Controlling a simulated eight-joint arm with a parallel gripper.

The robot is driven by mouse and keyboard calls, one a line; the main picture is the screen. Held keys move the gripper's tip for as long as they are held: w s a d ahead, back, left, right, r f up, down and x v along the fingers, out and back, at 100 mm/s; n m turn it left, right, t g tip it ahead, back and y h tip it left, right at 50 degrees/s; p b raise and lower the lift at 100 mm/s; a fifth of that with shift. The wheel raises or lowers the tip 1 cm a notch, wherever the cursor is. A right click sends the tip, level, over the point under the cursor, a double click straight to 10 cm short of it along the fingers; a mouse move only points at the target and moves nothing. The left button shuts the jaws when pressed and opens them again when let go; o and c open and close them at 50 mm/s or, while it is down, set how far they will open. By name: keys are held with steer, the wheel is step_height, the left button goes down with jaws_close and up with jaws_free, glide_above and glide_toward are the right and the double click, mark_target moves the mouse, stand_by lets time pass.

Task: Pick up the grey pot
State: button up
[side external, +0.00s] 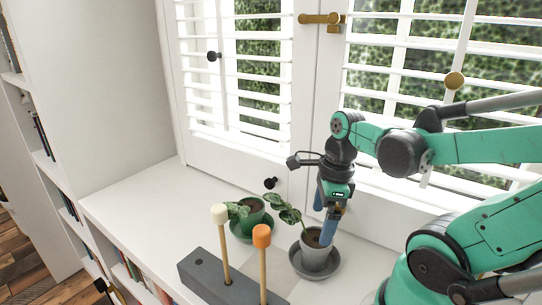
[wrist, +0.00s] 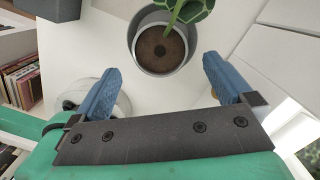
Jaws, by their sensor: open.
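The grey pot (side external: 316,257) stands upright on the white sill in a grey saucer (side external: 334,266), holding brown soil and a leafy plant. In the wrist view the pot (wrist: 137,49) is seen from above, with soil inside its rim and leaves at the top of the picture. My gripper (side external: 329,225) is open, pointing down at the pot's right side, with blue fingers. In the wrist view its fingers (wrist: 162,68) are spread wide with the pot ahead of and between their tips. Nothing is held. Contact with the pot cannot be told.
A green pot (side external: 251,223) with a plant stands behind and left. A dark grey block (side external: 205,275) holds a white-topped stick (side external: 220,213) and an orange-topped stick (side external: 262,236) in front. White shutters (side external: 240,150) rise behind. The sill's left part is clear.

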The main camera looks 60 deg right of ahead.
mark_target(317, 239)
steer(key=shift+w+a+f, duration=0.1)
steer(key=shift+w+f, duration=0.05)
steer(key=shift+f, duration=1.35)
steer(key=shift+w+a+f, duration=0.1)
steer(key=shift+f, duration=1.4)
jaws_close()
steer(key=shift+r, duration=0.15)
step_height(317, 239, up, 23)
steer(key=shift+f, duration=0.2)
